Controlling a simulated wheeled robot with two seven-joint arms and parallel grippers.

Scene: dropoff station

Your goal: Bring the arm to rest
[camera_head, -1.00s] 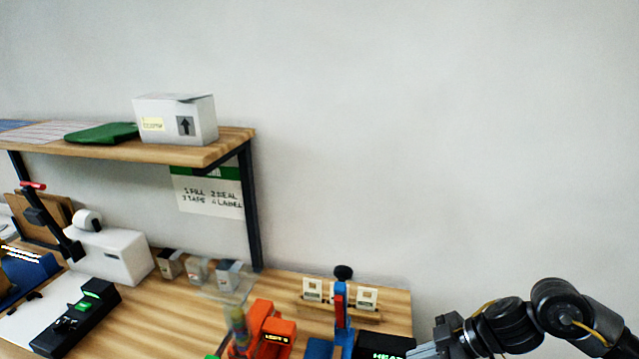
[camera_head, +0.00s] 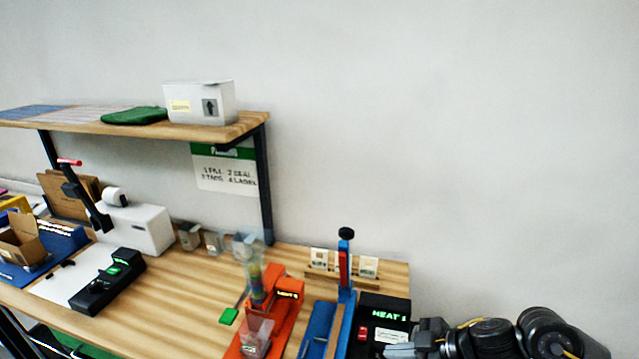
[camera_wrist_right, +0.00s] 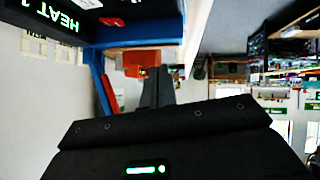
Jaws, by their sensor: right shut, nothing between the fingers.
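My right arm (camera_head: 490,338) comes in at the lower right of the head view, beside the right end of the bench. Its gripper (camera_head: 398,350) points left and shows in front of the black box with the green "HEAT 1" display (camera_head: 384,318). I cannot tell from the head view whether it touches that box. In the right wrist view the dark fingers (camera_wrist_right: 158,88) are together with nothing between them. My left gripper is not in view.
The wooden bench (camera_head: 190,290) holds a blue press stand (camera_head: 322,330), an orange device (camera_head: 285,308), a white machine (camera_head: 145,228) and a black device (camera_head: 108,283). A shelf (camera_head: 225,130) stands above it. Right of the bench is bare wall.

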